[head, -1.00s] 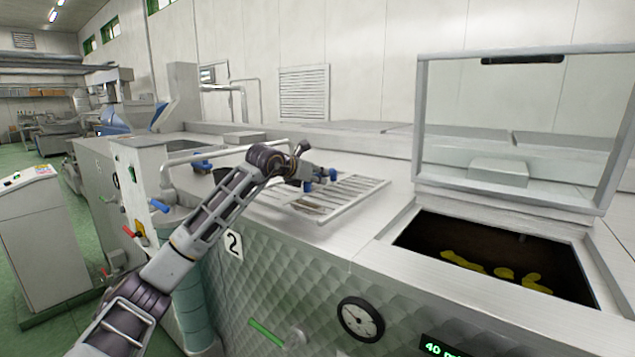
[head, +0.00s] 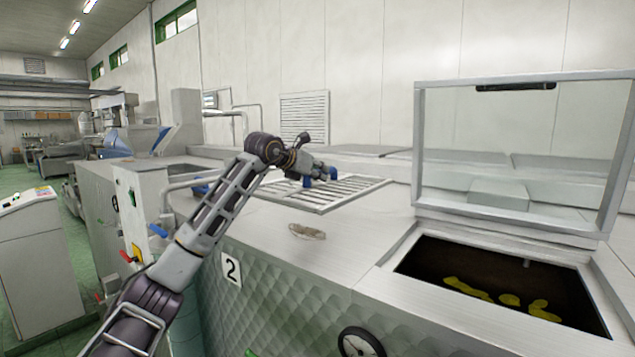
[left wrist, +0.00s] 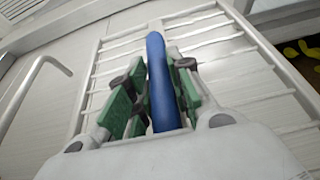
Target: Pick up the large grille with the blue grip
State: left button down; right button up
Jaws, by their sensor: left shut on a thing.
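The large grille (head: 352,192) is a pale metal frame with parallel bars, above the machine's top deck. Its blue grip (head: 307,182) is partly hidden by my left gripper (head: 322,173). In the left wrist view the blue grip (left wrist: 157,75) runs between the green-padded fingers of my left gripper (left wrist: 155,100), which is shut on it. The grille (left wrist: 105,42) shows around the fingers there. The grille seems slightly raised off the deck; the exact gap is hard to tell. My right gripper is out of view.
A small brownish oval (head: 307,231) shows on the deck in front of the grille. To the right is an open hatch (head: 420,262) with yellow stuff inside and a raised clear lid (head: 515,150). A bent pipe rail (head: 190,184) and blue handle (head: 158,231) are at the left.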

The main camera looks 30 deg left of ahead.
pick_arm(q)
jog(key=shift+r, duration=3.45)
jog(key=shift+r, duration=0.1)
jog(key=shift+d, duration=0.15)
